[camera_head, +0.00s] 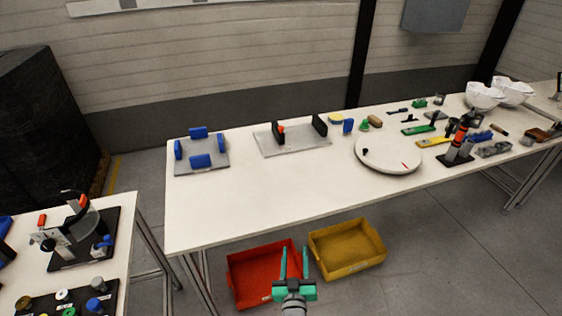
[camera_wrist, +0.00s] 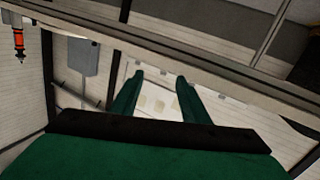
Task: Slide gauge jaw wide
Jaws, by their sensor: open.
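A gauge with a grey base plate (camera_head: 292,144) lies on the long white table. A black upright jaw (camera_head: 277,136) with an orange knob (camera_head: 282,129) stands at its left. A second black jaw (camera_head: 320,126) stands at its right end, with a wide gap between the two. I cannot tell which jaw slides. My green gripper (camera_head: 294,255) is open and empty, in front of the table's front edge and well short of the gauge. In the wrist view its two fingers (camera_wrist: 156,85) are apart with nothing between them. The gauge cannot be made out there.
A grey plate with blue blocks (camera_head: 202,168) sits left of the gauge, and a white turntable (camera_head: 388,160) to its right. Red (camera_head: 245,288) and yellow (camera_head: 350,262) bins stand on the floor near my gripper. The table front between plate and turntable is clear.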

